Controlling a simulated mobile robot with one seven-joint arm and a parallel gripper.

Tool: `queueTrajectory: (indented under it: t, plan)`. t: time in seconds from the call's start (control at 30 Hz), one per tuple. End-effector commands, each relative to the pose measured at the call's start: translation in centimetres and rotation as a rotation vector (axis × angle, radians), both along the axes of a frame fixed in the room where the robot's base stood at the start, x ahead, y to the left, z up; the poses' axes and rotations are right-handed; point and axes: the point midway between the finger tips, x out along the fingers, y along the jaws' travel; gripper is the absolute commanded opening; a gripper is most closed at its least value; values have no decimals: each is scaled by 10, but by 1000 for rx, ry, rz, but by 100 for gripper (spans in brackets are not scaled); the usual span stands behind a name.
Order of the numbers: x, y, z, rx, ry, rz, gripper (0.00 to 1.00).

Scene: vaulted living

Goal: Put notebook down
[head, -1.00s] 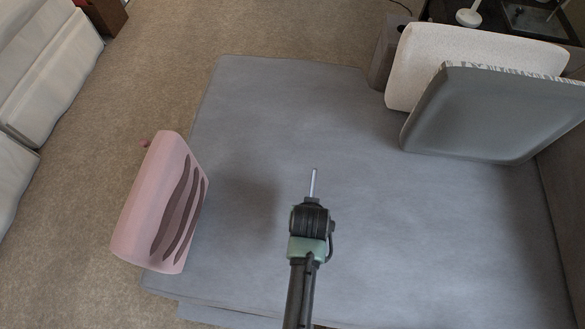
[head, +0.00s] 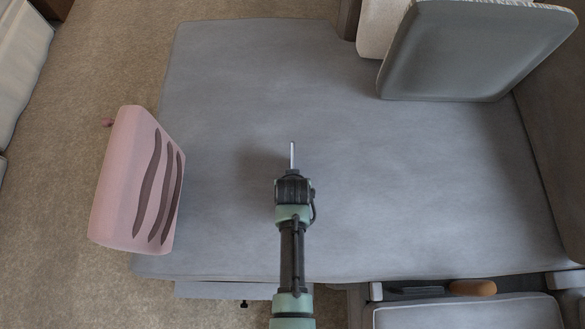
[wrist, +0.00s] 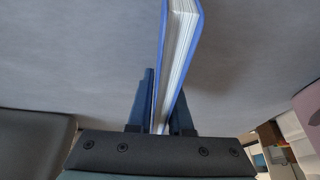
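The notebook (wrist: 180,50) has a blue cover and white pages. In the wrist view it stands on edge between the two dark fingers of my gripper (wrist: 165,100), which is shut on it. In the head view the notebook (head: 292,155) shows edge-on as a thin pale strip, pointing away from my gripper (head: 292,172). My gripper is over the middle of a wide grey upholstered seat (head: 400,190). I cannot tell whether the notebook touches the seat.
A pink cushion (head: 125,180) with dark stripes leans at the seat's left edge. A grey cushion (head: 470,50) and a cream one (head: 378,25) stand at the back right. An orange-brown object (head: 472,288) lies at the front right. The seat around my gripper is clear.

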Motion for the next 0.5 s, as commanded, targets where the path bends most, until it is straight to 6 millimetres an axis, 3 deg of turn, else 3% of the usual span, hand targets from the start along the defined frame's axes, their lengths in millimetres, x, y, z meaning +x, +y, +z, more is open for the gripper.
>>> queueTrajectory:
  t: [0.03, 0.13, 0.5]
  plan:
    - [0, 0, 0, 0, 0, 0, 29]
    - [0, 0, 0, 0, 0, 0, 46]
    - [-1, 0, 6, 0, 0, 0, 46]
